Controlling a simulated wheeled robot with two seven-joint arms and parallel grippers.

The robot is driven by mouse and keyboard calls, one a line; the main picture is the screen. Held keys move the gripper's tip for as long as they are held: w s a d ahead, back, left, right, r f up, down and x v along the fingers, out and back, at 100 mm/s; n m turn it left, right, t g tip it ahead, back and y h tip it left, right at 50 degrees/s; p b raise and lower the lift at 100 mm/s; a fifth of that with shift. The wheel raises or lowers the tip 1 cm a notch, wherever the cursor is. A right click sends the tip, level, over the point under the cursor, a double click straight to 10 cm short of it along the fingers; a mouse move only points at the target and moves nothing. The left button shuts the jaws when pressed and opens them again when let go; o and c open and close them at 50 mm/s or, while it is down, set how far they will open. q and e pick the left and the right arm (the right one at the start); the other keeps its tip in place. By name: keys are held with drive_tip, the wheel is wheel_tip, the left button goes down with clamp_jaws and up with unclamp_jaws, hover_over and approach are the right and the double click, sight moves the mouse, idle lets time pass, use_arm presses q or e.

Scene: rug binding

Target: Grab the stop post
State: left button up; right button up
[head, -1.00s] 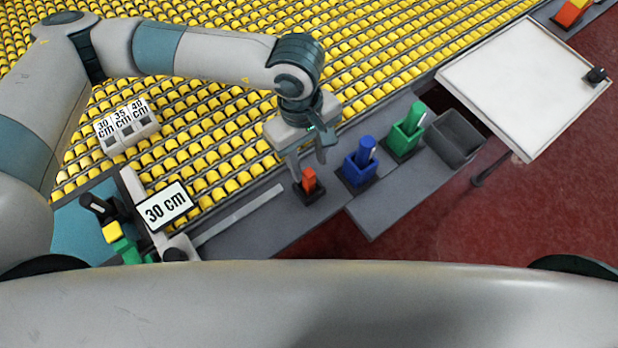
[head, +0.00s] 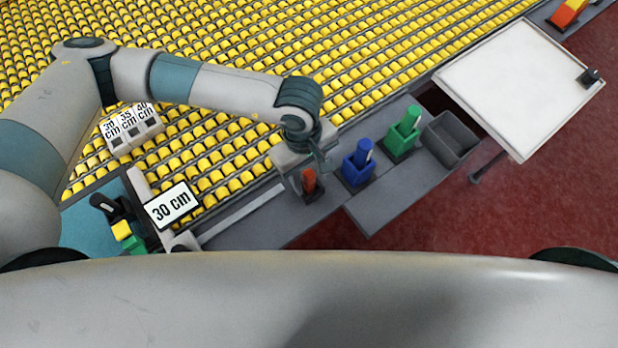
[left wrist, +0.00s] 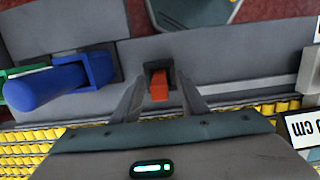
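A small orange-red post (head: 309,181), which I take as the stop post, stands upright in a dark square holder on the grey ledge. It also shows in the left wrist view (left wrist: 159,86), ahead between the two fingers. My left gripper (head: 308,172) is low over the post and open. In the left wrist view the left gripper (left wrist: 160,94) has a gap on both sides of the post. I cannot tell how far down the fingers reach. My right gripper is in neither view.
A blue holder (head: 356,176) and a green holder (head: 400,146) with posts stand to the right, then a grey bin (head: 452,142) and a white panel (head: 520,82). A "30 cm" sign (head: 172,206) stands left. Yellow rollers fill the back.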

sight(310, 173)
use_arm(q)
clamp_jaws()
drive_tip(key=shift+r, duration=0.1)
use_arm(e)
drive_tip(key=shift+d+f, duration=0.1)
use_arm(q)
drive_tip(key=shift+r+b, duration=0.5)
drive_tip(key=shift+b, duration=0.05)
wheel_tip(310, 173, up, 2)
drive_tip(key=shift+r+b, duration=0.15)
drive_tip(key=shift+b, duration=0.6)
use_arm(e)
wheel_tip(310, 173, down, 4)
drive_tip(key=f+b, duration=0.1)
drive_tip(key=b, duration=0.1)
use_arm(q)
drive_tip(key=s+d+r+b, duration=0.2)
drive_tip(key=s+d+r, duration=0.5)
drive_tip(key=d, duration=0.2)
drive_tip(key=shift+s+r+b, duration=0.15)
drive_tip(key=shift+r+b, duration=0.15)
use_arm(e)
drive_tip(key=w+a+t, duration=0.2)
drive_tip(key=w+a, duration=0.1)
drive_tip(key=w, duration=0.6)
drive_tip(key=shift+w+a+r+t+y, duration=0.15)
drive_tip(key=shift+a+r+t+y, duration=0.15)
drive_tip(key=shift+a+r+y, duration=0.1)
